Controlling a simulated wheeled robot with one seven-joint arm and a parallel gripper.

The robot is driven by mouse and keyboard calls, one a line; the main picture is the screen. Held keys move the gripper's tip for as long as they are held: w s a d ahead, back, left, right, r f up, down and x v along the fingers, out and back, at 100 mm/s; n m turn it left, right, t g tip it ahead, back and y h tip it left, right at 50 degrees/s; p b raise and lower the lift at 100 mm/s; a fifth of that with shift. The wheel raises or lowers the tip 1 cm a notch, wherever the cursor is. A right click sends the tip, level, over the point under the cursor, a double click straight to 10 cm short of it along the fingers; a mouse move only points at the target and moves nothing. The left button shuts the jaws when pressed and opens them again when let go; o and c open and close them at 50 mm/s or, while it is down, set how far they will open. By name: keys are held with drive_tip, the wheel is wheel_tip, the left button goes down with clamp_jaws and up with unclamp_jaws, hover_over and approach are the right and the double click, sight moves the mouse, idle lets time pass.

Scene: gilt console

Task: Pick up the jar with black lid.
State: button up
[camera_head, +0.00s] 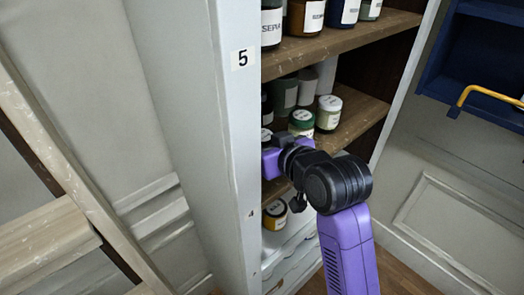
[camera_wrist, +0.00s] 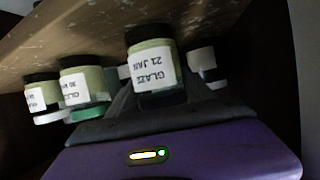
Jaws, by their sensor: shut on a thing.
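The wrist view appears upside down, with the shelf at its top. My gripper (camera_wrist: 160,100) is shut on a jar (camera_wrist: 152,72) labelled "GLAZE 21 JAN", with a pale body and a dark band at the shelf end. Its lid end sits between the dark fingers and looks black, mostly hidden. I cannot tell whether the jar touches the shelf or is just clear of it. In the head view my purple and black wrist (camera_head: 272,160) reaches into the cabinet's middle shelf, and the held jar cannot be made out there.
In the wrist view, a green-lidded jar (camera_wrist: 84,82) and a white-lidded jar (camera_wrist: 42,97) stand close by on the left. The shelf above (camera_head: 345,38) holds more jars. An amber jar (camera_head: 275,213) sits lower down. The cabinet's side panel (camera_head: 238,150) is close on the left.

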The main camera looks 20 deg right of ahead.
clamp_jaws()
drive_tip(key=shift+r, duration=0.1)
drive_tip(key=shift+r, duration=0.1)
